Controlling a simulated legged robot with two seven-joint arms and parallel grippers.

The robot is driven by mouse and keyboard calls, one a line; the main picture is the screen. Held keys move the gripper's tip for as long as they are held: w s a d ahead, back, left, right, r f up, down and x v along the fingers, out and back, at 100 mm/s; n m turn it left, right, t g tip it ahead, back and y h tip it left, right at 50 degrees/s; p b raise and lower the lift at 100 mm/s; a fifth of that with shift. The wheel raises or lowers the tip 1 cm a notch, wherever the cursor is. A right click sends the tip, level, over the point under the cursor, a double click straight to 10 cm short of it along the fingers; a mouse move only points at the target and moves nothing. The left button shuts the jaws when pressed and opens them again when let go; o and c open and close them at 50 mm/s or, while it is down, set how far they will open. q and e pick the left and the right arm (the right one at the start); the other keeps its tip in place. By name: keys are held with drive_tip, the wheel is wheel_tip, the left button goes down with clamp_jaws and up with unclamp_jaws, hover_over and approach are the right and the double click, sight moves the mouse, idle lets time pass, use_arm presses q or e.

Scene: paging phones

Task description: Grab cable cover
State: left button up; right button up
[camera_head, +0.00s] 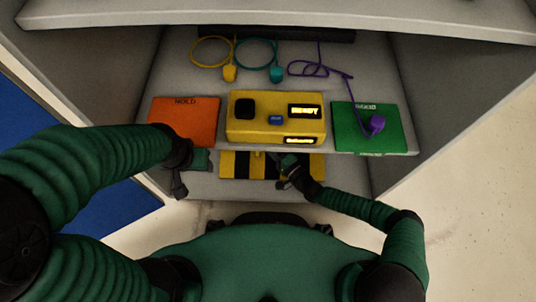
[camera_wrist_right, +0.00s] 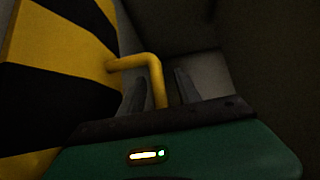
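The cable cover (camera_head: 235,166) is a panel with yellow and black stripes under the shelf, below the yellow device. It also fills the left of the right wrist view (camera_wrist_right: 50,50), where a bent yellow handle (camera_wrist_right: 140,61) sticks out from it. My right gripper (camera_head: 281,170) is at the cover's right half. In the wrist view the handle runs down between the two fingers of my right gripper (camera_wrist_right: 160,92), with gaps beside it, so the gripper looks open around it. My left gripper (camera_head: 178,188) hangs left of the cover, apart from it; its fingers are too dark to read.
On the shelf stand a yellow device (camera_head: 275,120), an orange panel (camera_head: 185,117) at left and a green panel (camera_head: 362,130) at right. Grey side walls (camera_head: 425,95) bound the space.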

drive_tip(key=shift+d, duration=0.45)
drive_tip(key=c, duration=0.5)
drive_tip(key=shift+a, duration=0.1)
drive_tip(key=shift+c, duration=1.1)
drive_tip(key=shift+a, duration=0.4)
clamp_jaws()
drive_tip(key=shift+d+f, duration=0.1)
drive_tip(key=shift+d, duration=0.1)
drive_tip(key=shift+d, duration=0.1)
